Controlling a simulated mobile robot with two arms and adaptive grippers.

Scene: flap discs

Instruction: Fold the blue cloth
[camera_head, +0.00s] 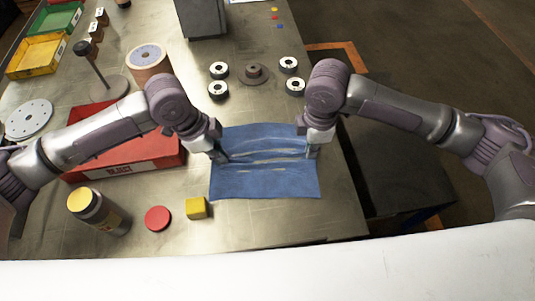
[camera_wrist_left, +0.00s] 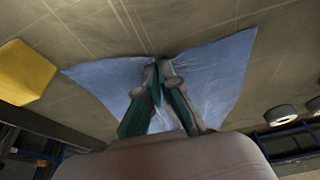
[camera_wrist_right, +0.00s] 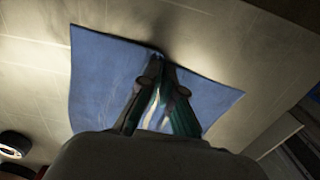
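The blue cloth (camera_head: 265,180) lies on the metal table, spread out as a rough rectangle with ripples running across its middle. My left gripper (camera_head: 222,157) is at the cloth's left edge, and my right gripper (camera_head: 311,152) is at its right edge. In the left wrist view the cloth (camera_wrist_left: 220,80) shows around my left gripper (camera_wrist_left: 157,66), whose fingertips are together on it. In the right wrist view the cloth (camera_wrist_right: 100,80) shows around my right gripper (camera_wrist_right: 160,62), its fingertips also together. Each gripper appears to pinch the cloth's edge.
A yellow block (camera_head: 196,208), a red disc (camera_head: 158,218) and a yellow-topped canister (camera_head: 97,210) stand left of the cloth's near edge. A red bin (camera_head: 125,166) is on the left. Several small rings and a brown flanged part (camera_head: 254,74) lie beyond the cloth.

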